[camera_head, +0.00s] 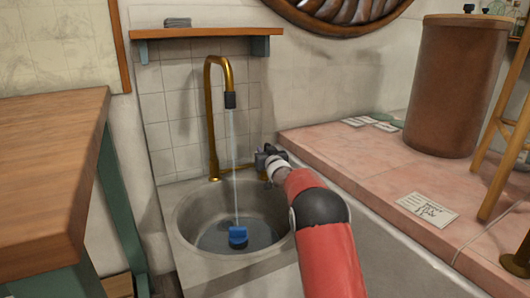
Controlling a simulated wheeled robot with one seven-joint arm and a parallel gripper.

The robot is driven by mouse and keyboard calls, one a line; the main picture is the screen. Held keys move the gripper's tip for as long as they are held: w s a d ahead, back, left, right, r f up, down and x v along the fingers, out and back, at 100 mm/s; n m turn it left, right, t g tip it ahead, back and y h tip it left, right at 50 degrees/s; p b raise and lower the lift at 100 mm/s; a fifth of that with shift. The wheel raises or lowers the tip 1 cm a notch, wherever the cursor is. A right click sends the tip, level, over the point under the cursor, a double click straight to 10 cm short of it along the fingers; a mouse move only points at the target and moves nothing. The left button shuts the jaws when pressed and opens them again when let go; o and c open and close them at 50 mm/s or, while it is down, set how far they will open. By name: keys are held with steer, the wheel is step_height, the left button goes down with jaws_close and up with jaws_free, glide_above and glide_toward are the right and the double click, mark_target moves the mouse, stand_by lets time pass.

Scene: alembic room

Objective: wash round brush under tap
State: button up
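The gold tap (213,125) stands at the back of the round sink (185,225), its spout arching over the basin. A thin stream of water (234,155) falls from its dark nozzle (230,99). A small blue object (238,236), possibly the round brush, sits in the water at the bottom of the sink, where the stream comes down. My gripper (266,156) is at the back right rim of the sink, right of the stream and above and apart from the blue object. Its fingers are small and dark here, and I cannot see whether they are open or hold anything.
A wooden shelf (205,33) with a grey stack (177,22) hangs above the tap. A wooden table (45,160) stands left. A pink tiled counter (370,165) at right bears a brown barrel (455,85), a paper card (427,210) and a wooden stand (503,150).

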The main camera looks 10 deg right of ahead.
jaws_close()
steer(key=p, duration=0.3)
steer(key=shift+w+r+g, duration=0.2)
steer(key=shift+r+g, duration=0.2)
steer(key=shift+w+p, duration=0.1)
steer(key=shift+p, duration=0.75)
steer(key=g+p, duration=0.1)
steer(key=p, duration=0.1)
steer(key=shift+w+a+f+p, duration=0.15)
steer(key=shift+w+p, duration=0.05)
steer(key=shift+p, duration=0.15)
steer(key=shift+w+f+n+g+p, duration=0.1)
steer(key=shift+f+n+g+p, duration=0.25)
steer(key=shift+g+p, duration=0.2)
